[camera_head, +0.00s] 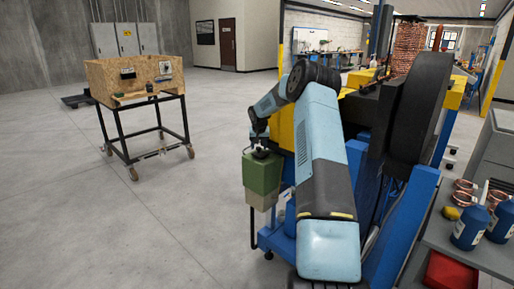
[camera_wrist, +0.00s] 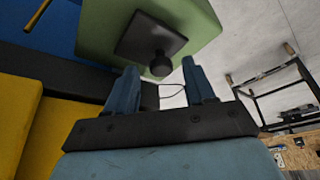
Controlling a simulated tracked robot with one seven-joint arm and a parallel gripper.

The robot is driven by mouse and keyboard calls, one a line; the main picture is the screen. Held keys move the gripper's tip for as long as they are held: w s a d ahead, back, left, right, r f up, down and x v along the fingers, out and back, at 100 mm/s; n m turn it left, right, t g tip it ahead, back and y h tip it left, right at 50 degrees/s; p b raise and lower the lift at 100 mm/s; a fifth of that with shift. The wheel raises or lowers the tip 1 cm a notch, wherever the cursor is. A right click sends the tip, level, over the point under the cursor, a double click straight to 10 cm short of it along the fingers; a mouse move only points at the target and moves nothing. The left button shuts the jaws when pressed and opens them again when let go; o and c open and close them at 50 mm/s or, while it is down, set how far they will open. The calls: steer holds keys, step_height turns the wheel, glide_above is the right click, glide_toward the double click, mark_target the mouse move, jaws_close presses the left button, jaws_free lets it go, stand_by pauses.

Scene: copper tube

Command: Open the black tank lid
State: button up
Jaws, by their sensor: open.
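The green tank (camera_head: 262,176) hangs at the side of the blue and yellow machine, left of my arm in the head view. Its black lid (camera_head: 261,154) is on top and looks closed. In the wrist view the green tank (camera_wrist: 204,22) fills the top, with the square black lid (camera_wrist: 140,35) and its round black knob (camera_wrist: 160,64). My gripper (camera_wrist: 160,68) is open, its two blue fingers pointing at the lid. The knob appears between the fingertips; I cannot tell how deep it sits. In the head view my gripper (camera_head: 257,138) is just above the lid, partly hard to make out.
The blue and yellow machine (camera_head: 360,110) stands close behind and right of the tank. A wheeled cart with a wooden box (camera_head: 140,78) stands at the left. A grey bench (camera_head: 462,240) with blue bottles and copper coils is at the right. The floor left of the tank is clear.

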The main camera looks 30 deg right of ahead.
steer(key=shift+w+f, duration=0.15)
steer(key=shift+f, duration=0.25)
steer(key=shift+d, duration=0.1)
jaws_close()
stand_by(0.4)
